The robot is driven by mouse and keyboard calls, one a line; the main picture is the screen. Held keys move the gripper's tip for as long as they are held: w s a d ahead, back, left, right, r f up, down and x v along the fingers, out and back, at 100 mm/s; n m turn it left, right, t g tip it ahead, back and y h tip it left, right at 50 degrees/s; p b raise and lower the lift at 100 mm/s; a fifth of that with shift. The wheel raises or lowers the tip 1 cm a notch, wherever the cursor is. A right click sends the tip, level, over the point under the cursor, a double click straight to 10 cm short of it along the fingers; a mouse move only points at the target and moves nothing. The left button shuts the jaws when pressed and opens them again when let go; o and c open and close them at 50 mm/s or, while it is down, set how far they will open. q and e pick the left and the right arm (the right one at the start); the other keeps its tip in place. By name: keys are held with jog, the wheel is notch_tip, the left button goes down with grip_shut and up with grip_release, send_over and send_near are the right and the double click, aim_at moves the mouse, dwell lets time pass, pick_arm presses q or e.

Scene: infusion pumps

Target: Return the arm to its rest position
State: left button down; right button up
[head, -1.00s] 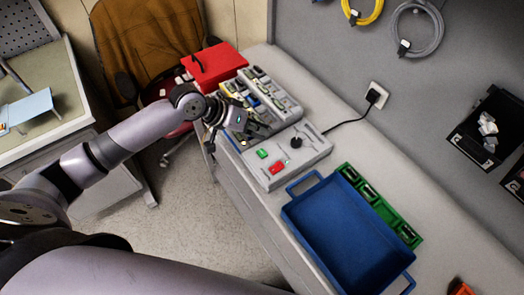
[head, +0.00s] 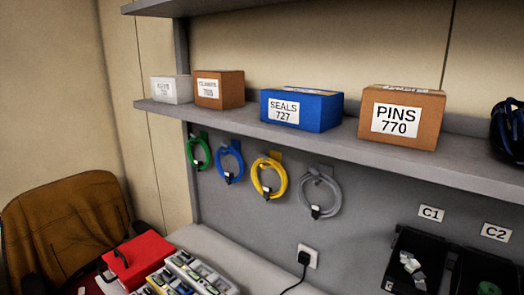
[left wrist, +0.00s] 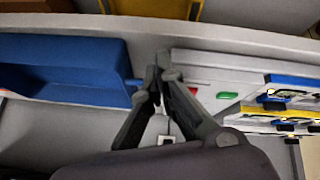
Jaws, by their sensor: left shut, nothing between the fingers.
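My left gripper (left wrist: 158,78) shows in the left wrist view, with its dark fingertips together and nothing between them. It is over the bench, between the blue tray (left wrist: 60,62) on the left and the grey box with a red and a green button (left wrist: 205,70) on the right. I cannot tell how high it is above them. The head view shows neither of my arms nor grippers. My right gripper is not in view.
The head view shows a shelf (head: 300,139) with labelled boxes, hanging cable coils (head: 271,178) and black bins (head: 415,260). A red case (head: 140,258) and the pump rack (head: 195,275) are at lower left, near a brown-draped chair (head: 65,225).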

pick_arm(q)
jog(key=s+a+f+n+g+y, duration=0.15)
jog(key=s+a+y, duration=0.25)
jog(key=s+a, duration=0.6)
notch_tip(320, 180, down, 30)
jog(key=s+d+g+b, duration=0.1)
jog(key=s+d+b, duration=0.1)
jog(key=b, duration=0.3)
jog(key=s+a+f+b, duration=0.1)
jog(key=s+f+b, duration=0.1)
jog(key=s+f, duration=0.6)
jog(key=s+a+f+g+b, duration=0.1)
jog(key=s+a+f+b, duration=0.1)
jog(key=s+f, duration=0.6)
notch_tip(320, 180, down, 5)
jog(key=shift+s+a+f+y, duration=0.1)
jog(key=shift+s+a+y, duration=0.1)
jog(key=shift+s+y, duration=0.15)
dwell(0.9)
